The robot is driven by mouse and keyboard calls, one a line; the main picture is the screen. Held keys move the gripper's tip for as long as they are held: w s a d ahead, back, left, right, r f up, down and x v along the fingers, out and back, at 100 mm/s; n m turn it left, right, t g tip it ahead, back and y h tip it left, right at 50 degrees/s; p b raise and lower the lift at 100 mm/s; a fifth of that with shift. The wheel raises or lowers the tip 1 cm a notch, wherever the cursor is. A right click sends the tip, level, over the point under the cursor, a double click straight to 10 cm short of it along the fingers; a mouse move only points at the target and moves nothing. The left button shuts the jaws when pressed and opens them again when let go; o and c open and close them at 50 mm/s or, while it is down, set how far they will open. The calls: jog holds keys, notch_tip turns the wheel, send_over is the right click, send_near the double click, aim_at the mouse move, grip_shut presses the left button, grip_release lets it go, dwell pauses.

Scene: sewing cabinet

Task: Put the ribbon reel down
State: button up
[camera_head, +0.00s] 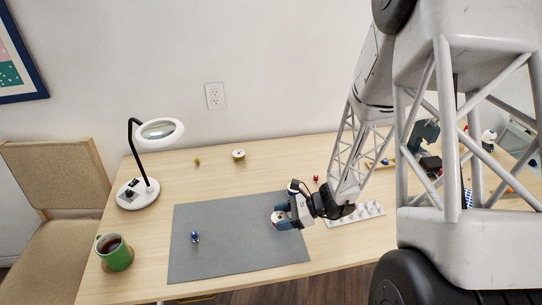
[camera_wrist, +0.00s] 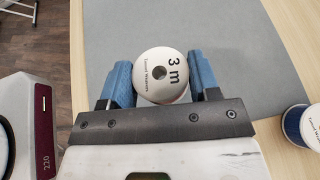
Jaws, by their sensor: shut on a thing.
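The ribbon reel (camera_wrist: 152,62) is a white disc with a dark centre hole and "3 m" printed on its face. My gripper (camera_wrist: 161,82) is shut on it, with a blue finger on either side. In the head view, my gripper (camera_head: 284,217) is at the right part of the grey mat (camera_head: 235,257), and the white reel (camera_head: 276,216) shows at its fingertips. I cannot tell whether the reel touches the mat. The mat also shows behind the reel in the wrist view (camera_wrist: 235,40).
A small blue spool (camera_head: 195,237) stands on the mat's left part. A magnifier lamp (camera_head: 150,187) and a green mug (camera_head: 115,253) stand left. A round reel (camera_head: 239,155) lies behind the mat; a white tray (camera_head: 367,211) lies right. Much of the mat is bare.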

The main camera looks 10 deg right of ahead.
jog(key=w+d+m+t, duration=0.1)
jog(key=w, duration=0.6)
jog(key=w+d+m+t, duration=0.1)
jog(key=w+d, duration=0.1)
jog(key=w, duration=0.6)
jog(key=w+d+r+t, duration=0.1)
jog(key=w, duration=0.7)
jog(key=shift+w+d+r+m, duration=0.15)
jog(key=shift+d+m, duration=0.1)
jog(key=shift+m, duration=0.15)
send_over(273, 154)
jog(key=shift+a+f, duration=0.1)
jog(key=shift+f, duration=0.7)
jog(key=shift+f, duration=0.1)
jog(key=shift+f, duration=1.65)
jog(key=shift+f, duration=0.15)
jog(key=o, duration=0.9)
